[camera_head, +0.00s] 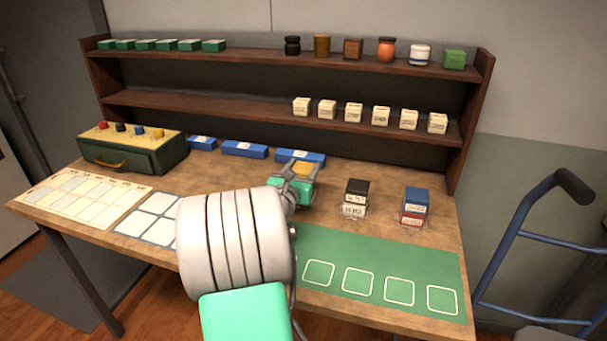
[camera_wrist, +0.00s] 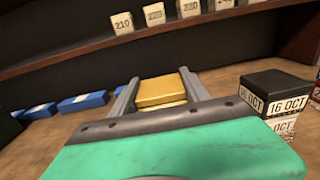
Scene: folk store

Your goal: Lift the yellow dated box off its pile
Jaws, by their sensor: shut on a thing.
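The yellow box (camera_wrist: 160,90) sits between the two fingers of my gripper (camera_wrist: 158,77) in the wrist view, with a finger against each side. My gripper is shut on it. In the head view the yellow box (camera_head: 303,168) shows only in part, behind my green and grey wrist. A second yellow-gold strip shows just below it in the wrist view. I cannot tell whether that is its own front face or another box. The foot of the pile is hidden by my gripper, so I cannot tell whether the box touches anything below.
Right of my gripper stand a black-topped box pile (camera_head: 356,191) and a blue-topped pile (camera_head: 415,201). Blue boxes (camera_head: 244,149) lie behind to the left. A green mat (camera_head: 380,262) with outlined squares is clear in front. A shelf (camera_head: 280,104) with cream number blocks rises behind.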

